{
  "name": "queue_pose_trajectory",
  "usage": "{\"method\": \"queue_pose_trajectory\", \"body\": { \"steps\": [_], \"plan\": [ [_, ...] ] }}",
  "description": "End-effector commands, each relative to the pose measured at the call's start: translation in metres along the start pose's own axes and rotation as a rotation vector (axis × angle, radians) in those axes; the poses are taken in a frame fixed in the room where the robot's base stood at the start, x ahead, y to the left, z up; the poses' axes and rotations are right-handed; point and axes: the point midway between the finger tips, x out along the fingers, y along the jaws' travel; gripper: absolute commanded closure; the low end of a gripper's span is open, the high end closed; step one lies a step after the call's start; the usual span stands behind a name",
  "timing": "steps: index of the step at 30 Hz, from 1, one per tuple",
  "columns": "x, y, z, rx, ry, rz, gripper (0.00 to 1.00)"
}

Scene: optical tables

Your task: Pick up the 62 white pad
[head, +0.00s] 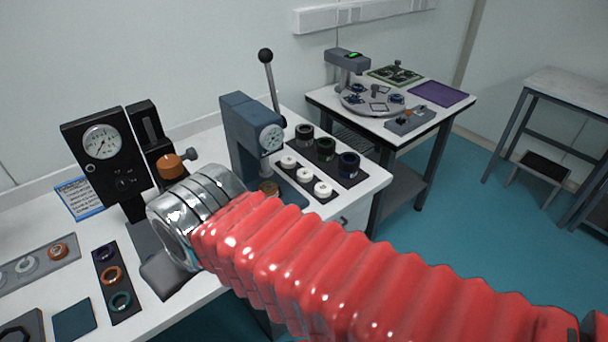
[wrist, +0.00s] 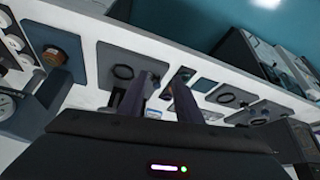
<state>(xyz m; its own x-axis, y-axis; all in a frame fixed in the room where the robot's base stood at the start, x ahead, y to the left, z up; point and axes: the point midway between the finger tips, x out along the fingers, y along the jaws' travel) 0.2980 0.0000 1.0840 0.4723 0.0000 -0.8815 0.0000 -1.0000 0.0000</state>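Three white pads (head: 304,174) sit in a row on a dark strip on the white bench, right of the blue-grey press. Any number on them is too small to read, so I cannot tell which is 62. In the wrist view, white round pads (wrist: 14,42) show at the far left edge, well left of my fingers. My gripper (wrist: 165,78) has its two dark fingers apart, with no object seen held between them. In the head view my arm hides the gripper.
The blue-grey press (head: 245,130) with its lever stands close to the pads. A dark tray of ringed pots (head: 326,149) lies behind them. A black gauge stand (head: 104,150) is at left. A second table (head: 440,122) stands beyond a floor gap.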

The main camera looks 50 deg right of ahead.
Motion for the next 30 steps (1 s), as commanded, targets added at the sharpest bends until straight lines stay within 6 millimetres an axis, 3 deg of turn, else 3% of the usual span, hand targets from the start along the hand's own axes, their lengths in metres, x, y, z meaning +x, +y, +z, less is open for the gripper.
{"method": "queue_pose_trajectory", "body": {
  "steps": [16, 20, 26, 30],
  "plan": [
    [0.0, 0.0, 0.0, 0.0, 0.0, 0.0, 0.69],
    [0.001, 0.002, -0.002, 0.004, 0.002, 0.005, 0.6],
    [0.011, 0.03, -0.019, 0.051, 0.037, 0.079, 0.46],
    [0.024, 0.074, -0.042, 0.102, 0.089, 0.178, 0.37]
  ]
}}
